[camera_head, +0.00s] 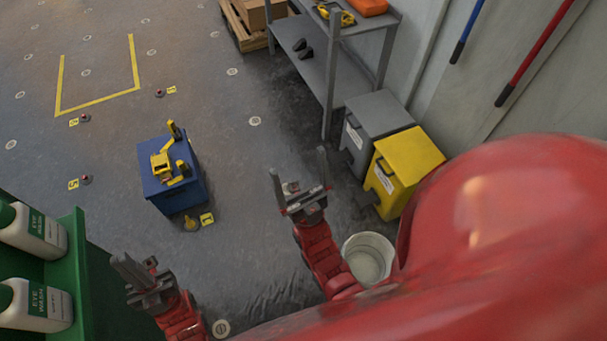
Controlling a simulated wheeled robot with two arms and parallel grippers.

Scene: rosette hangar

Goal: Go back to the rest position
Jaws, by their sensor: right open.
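My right gripper (299,179) is raised over the floor near the middle of the view. Its two dark fingers stand wide apart with nothing between them. My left gripper (130,268) is at the lower left, close to a green shelf unit. Its fingers look close together from this angle, and I cannot tell whether they are shut. I see no object held in it. Both red forearms reach up from the bottom of the view.
A green shelf (82,257) with eye wash bottles (42,307) stands left of my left gripper. A blue box (178,197) carries yellow items. A white bucket (368,260), a yellow bin (402,170) and a grey bin (374,124) stand at right. Open floor lies between.

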